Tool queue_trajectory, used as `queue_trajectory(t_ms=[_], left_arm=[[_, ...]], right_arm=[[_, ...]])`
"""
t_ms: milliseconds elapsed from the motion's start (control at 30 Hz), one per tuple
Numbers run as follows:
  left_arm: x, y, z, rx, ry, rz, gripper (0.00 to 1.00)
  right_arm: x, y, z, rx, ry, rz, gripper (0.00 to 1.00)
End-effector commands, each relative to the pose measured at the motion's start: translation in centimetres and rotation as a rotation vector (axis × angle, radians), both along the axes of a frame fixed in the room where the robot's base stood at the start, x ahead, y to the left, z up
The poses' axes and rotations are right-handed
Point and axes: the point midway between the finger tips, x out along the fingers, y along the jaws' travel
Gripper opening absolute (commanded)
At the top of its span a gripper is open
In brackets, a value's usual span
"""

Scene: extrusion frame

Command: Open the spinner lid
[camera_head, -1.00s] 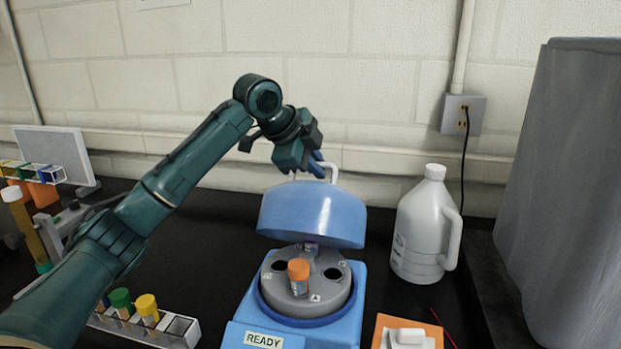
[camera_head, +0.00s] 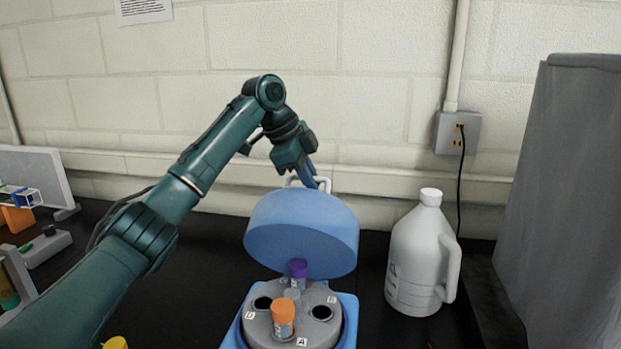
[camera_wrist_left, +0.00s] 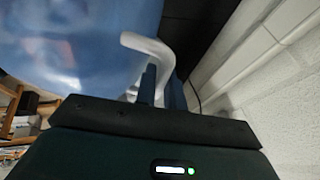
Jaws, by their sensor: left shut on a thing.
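The blue spinner lid (camera_head: 300,232) is tilted up and back over the spinner in the head view. Its underside faces forward. The grey rotor (camera_head: 262,326) below is exposed, with an orange-capped tube (camera_head: 283,318) and a purple-capped tube (camera_head: 298,274) in it. My left gripper (camera_head: 314,183) is shut on the white lid handle (camera_head: 325,184) at the top of the lid. The left wrist view also shows the white handle (camera_wrist_left: 146,43) at the fingers and the blue lid (camera_wrist_left: 75,40) beside it. My right gripper is not in view.
A white jug (camera_head: 417,260) stands right of the spinner. A grey box-like unit (camera_head: 560,190) is at the far right. The wall with an outlet (camera_head: 457,133) is close behind the lid.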

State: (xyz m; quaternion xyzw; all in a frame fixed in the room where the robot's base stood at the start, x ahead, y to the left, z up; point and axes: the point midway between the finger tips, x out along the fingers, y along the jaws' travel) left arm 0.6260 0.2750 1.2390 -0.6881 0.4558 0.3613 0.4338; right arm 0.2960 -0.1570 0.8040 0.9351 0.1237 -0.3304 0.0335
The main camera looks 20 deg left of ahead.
Motion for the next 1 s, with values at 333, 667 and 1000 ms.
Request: queue_trajectory(t_ms=[333, 667, 1000], left_arm=[[-0.1, 0.0, -0.3, 0.003, 0.008, -0.001, 0.19], [-0.7, 0.7, 1.7, 0.001, 0.001, 0.001, 0.19], [-3.1, 3.0, 8.4, 0.001, 0.004, 0.0, 0.19]], right_arm=[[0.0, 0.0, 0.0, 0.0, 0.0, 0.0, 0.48], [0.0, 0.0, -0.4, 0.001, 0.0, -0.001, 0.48], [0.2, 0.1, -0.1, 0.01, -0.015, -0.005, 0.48]])
